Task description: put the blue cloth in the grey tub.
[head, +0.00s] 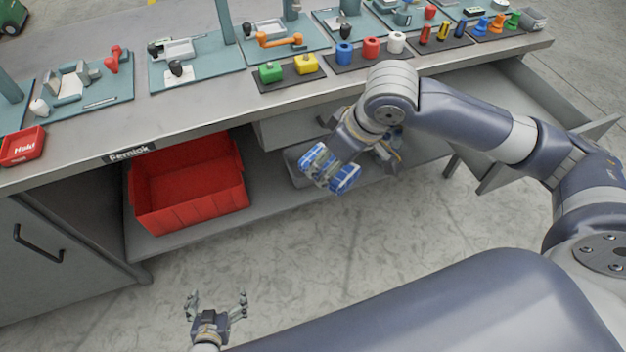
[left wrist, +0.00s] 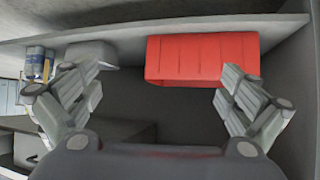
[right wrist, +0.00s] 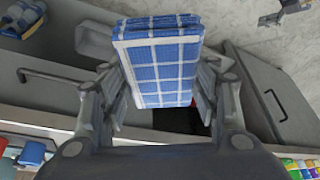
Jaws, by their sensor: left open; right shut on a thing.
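The blue checked cloth (head: 330,168), folded into a pad, is held in the air by my right gripper (head: 345,158). In the right wrist view the cloth (right wrist: 160,60) sits between the fingers of my right gripper (right wrist: 165,80). The grey tub (head: 296,166) is on the low shelf under the bench, partly hidden behind the cloth and gripper. It also shows in the left wrist view (left wrist: 92,53) and the right wrist view (right wrist: 95,42). My left gripper (head: 216,298) is open and empty, low over the floor in front of the shelf.
A red bin (head: 188,210) stands on the same shelf, left of the tub. The bench top (head: 215,110) above carries teal fixture boards and coloured parts. An open drawer (head: 545,110) juts out at the right. The floor in front of the shelf is clear.

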